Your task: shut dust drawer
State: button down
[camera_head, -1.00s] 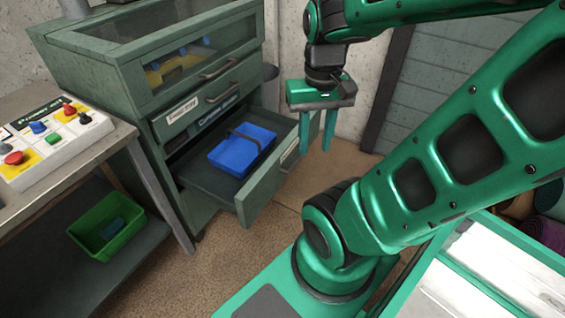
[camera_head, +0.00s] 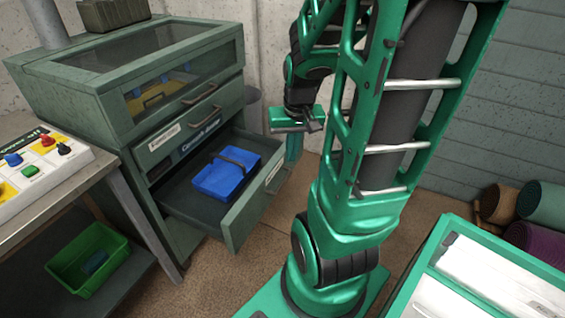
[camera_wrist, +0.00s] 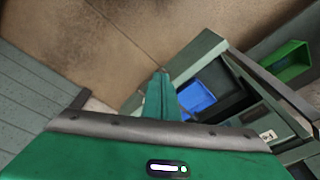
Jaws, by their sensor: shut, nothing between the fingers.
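The dust drawer (camera_head: 241,213) is the low drawer of the green cabinet (camera_head: 110,105). It is pulled well out, with a blue bin (camera_head: 222,180) with a dark handle inside it. My gripper (camera_head: 293,150) is shut and empty, pointing down beside the right end of the drawer front. In the wrist view the shut fingers (camera_wrist: 162,85) lie close to the drawer front (camera_wrist: 190,62), and I cannot tell whether they touch it. The blue bin also shows there (camera_wrist: 196,98). In the head view my arm hides part of the space to the right of the drawer.
A bench (camera_head: 25,228) with a control panel (camera_head: 38,168) stands left of the cabinet. A green bin (camera_head: 88,262) sits on its lower shelf. Rolled rugs (camera_head: 540,205) lie at the right. Brown floor is clear before the drawer.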

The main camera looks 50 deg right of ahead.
jog(key=w+d+f+m+t, duration=0.25)
jog(key=w+d+f, duration=0.35)
jog(key=d+f, duration=0.35)
jog(key=m+t+h, duration=0.2)
jog(key=m+t, duration=0.1)
jog(key=m, duration=0.1)
send_near(281, 161)
notch_tip(281, 161, down, 4)
jog(key=s+d, duration=0.1)
jog(key=d, duration=0.1)
jog(key=shift+w+a+r+n+g, duration=0.1)
jog(key=shift+w+n+g, duration=0.05)
jog(key=shift+w, duration=0.35)
jog(key=shift+w+a+r+n+g, duration=0.1)
jog(key=shift+w+a, duration=0.05)
jog(key=shift+w, duration=0.35)
jog(key=shift+w+a+f, duration=0.1)
jog(key=shift+w+a, duration=0.1)
jog(key=shift+w, duration=0.65)
jog(key=shift+w, duration=0.1)
